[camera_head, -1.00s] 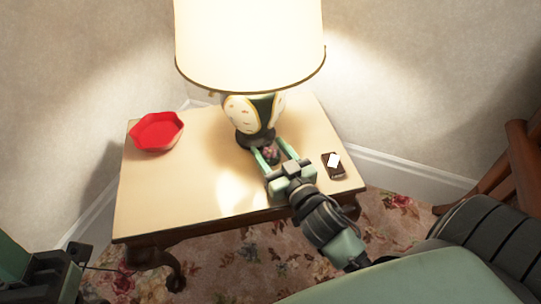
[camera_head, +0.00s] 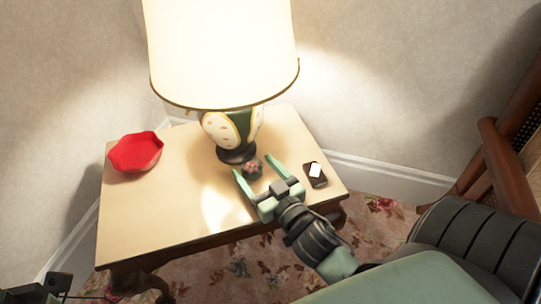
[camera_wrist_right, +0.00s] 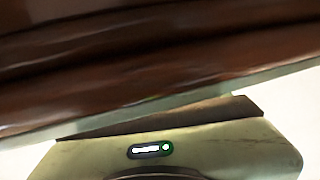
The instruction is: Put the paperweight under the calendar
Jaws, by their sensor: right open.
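A small round dark paperweight with pinkish spots (camera_head: 253,169) sits on the side table (camera_head: 170,215), just in front of the lamp's base. My right gripper (camera_head: 256,171) is open, its two green fingers spread on either side of the paperweight, with gaps showing. I cannot tell whether the fingers touch the table. In the right wrist view, brown wood fills most of the picture and the paperweight does not show. I see no calendar in either view. My left gripper does not show; only a dark bit of my left arm is at the lower left corner.
A lit lamp (camera_head: 222,55) stands at the back of the table. A red dish (camera_head: 135,152) is at the left, and a small dark object with a white patch (camera_head: 315,176) is right of my gripper. A wooden chair (camera_head: 510,165) stands at the right.

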